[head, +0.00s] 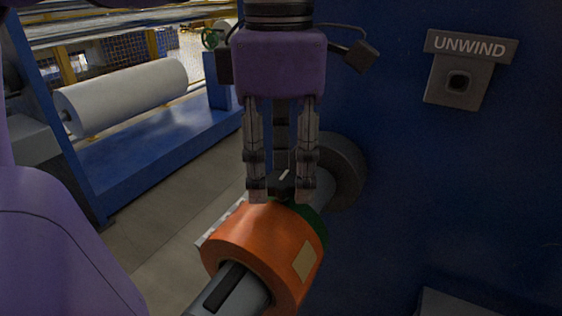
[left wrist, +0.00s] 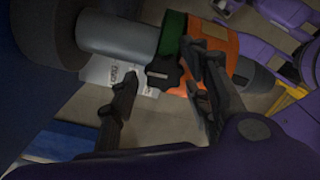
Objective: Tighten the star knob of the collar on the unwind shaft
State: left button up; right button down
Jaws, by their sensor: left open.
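The unwind shaft (head: 322,186) is a grey bar coming out of the blue machine wall. A green collar (head: 316,220) sits on it against an orange roll (head: 262,240); the left wrist view also shows the collar (left wrist: 172,32). The collar's black star knob (left wrist: 164,73) shows in the left wrist view between my finger tips; in the head view it is mostly hidden. My left gripper (head: 281,194) points down over the collar, open, one finger on each side of the knob. Whether a finger touches it I cannot tell. My right gripper is not in view.
The blue wall with the UNWIND sign (head: 470,46) stands close on the right. A wide dark flange (head: 345,170) surrounds the shaft at the wall. A pale printed sheet (left wrist: 103,73) lies below the shaft. A white roll (head: 125,95) is far left; grey floor lies between.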

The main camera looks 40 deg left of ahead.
aim_at(280, 176)
pick_arm(q)
notch_tip(280, 176, up, 12)
dwell(0.5)
dwell(0.5)
